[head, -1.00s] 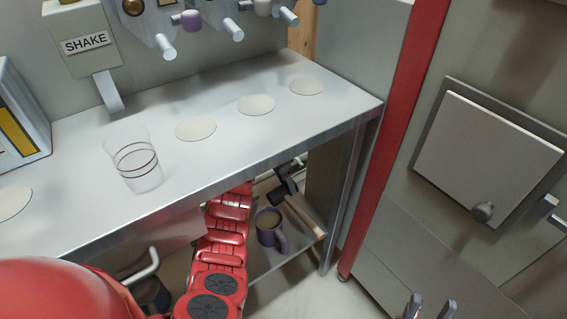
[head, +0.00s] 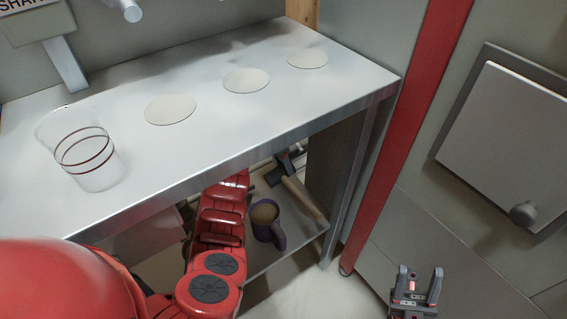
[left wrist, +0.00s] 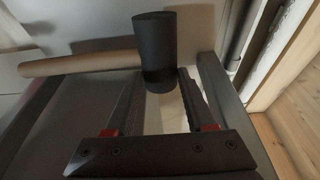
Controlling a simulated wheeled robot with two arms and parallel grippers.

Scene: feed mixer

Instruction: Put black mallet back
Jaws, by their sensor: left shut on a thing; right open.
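The black mallet (head: 303,197) is low under the counter, at the lower shelf (head: 262,268), its pale wooden handle slanting down to the right. In the left wrist view, its black cylindrical head (left wrist: 155,45) stands between my left fingertips, with the handle running off to the left. My left gripper (left wrist: 162,82) is shut on the mallet. In the head view my red left arm reaches under the counter and the gripper is mostly hidden there. Whether the mallet touches the shelf I cannot tell. My right gripper (head: 420,272) is open and empty, at the bottom right.
A purple mug (head: 266,222) with brown contents stands on the lower shelf beside the mallet handle. A clear cup (head: 88,158) with red rings stands on the metal counter (head: 215,155).

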